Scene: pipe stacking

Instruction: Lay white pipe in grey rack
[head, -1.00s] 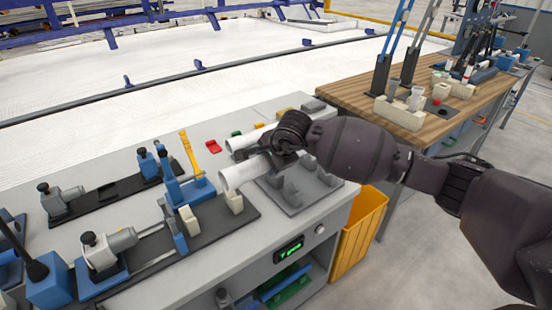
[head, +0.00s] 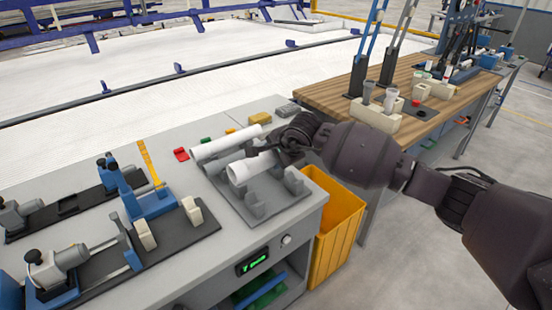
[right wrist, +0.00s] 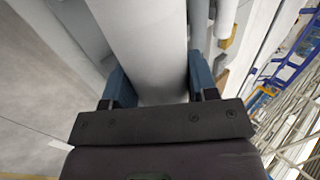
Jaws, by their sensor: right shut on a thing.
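My right gripper (head: 284,150) is shut around a white pipe (head: 250,168). The pipe lies nearly level, its open end facing left, over the grey rack (head: 256,211). In the right wrist view the pipe (right wrist: 145,45) runs between the two blue fingers of my gripper (right wrist: 160,85). Whether the pipe touches the rack's upright supports is hard to tell. A second white pipe (head: 222,143) lies just behind, roughly parallel to the held one. The far end of the held pipe is hidden by my gripper. My left gripper is out of view.
Blue clamp fixtures (head: 150,200) on dark bases stand left of the rack. A red piece (head: 181,154) and a yellow block (head: 260,118) lie behind. A yellow bin (head: 336,215) stands by the bench's right side. A wooden table (head: 330,95) is beyond.

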